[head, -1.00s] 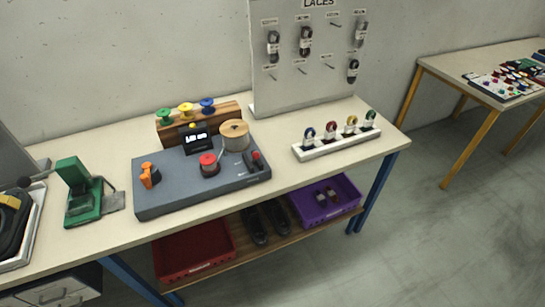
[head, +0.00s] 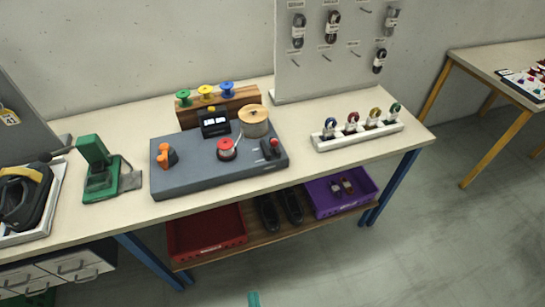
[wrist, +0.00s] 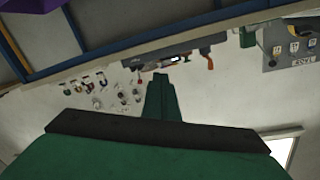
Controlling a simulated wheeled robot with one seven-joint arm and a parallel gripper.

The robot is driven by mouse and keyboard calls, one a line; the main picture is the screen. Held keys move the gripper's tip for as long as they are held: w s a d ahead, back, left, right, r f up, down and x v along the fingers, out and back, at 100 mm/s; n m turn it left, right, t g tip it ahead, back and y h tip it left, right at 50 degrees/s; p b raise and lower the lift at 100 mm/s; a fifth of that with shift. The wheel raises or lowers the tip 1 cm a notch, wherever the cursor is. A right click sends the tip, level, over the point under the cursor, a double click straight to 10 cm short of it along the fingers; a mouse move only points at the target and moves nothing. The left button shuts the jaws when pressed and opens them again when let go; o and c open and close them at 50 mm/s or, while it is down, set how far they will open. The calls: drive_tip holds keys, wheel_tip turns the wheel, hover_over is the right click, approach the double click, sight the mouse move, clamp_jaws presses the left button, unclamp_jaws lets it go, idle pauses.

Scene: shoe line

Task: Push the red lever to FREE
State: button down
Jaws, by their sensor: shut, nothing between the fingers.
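The red lever (head: 275,144) sits on a dark mount at the right end of a grey machine base (head: 205,179) on the bench. Its setting and any FREE mark are too small to read. A red round knob (head: 227,145) is at the middle of the base and an orange lever (head: 166,156) at its left. Only a green tip of my gripper (head: 254,299) shows at the bottom edge of the head view, well short of the bench. In the wrist view, which looks upside down, my gripper (wrist: 160,80) is shut and empty, and the machine is small beyond it.
A wooden spool (head: 254,115), a small display (head: 214,121) and a rack of coloured spools (head: 218,107) stand on or behind the base. A green press (head: 99,170) is left, a white holder (head: 358,137) right. Crates sit on the shelf below. Bench in front is clear.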

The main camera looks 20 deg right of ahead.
sight(274, 146)
drive_tip(key=w+d+r+m+t+h, duration=0.1)
drive_tip(key=w+d+m+h, duration=0.3)
drive_tip(key=w+m, duration=0.5)
drive_tip(key=w+d+r+m+t+h, duration=0.1)
drive_tip(key=w+d+r+m+h, duration=0.2)
drive_tip(key=w+d+m, duration=0.3)
drive_tip(key=w+r+m, duration=0.1)
drive_tip(key=w+m, duration=0.3)
drive_tip(key=w, duration=0.6)
drive_tip(key=shift+w+d+t+h, duration=0.3)
drive_tip(key=shift+t+h, duration=0.1)
drive_tip(key=shift+r, duration=0.1)
drive_tip(key=x, duration=1.4)
drive_tip(key=shift+a, duration=0.1)
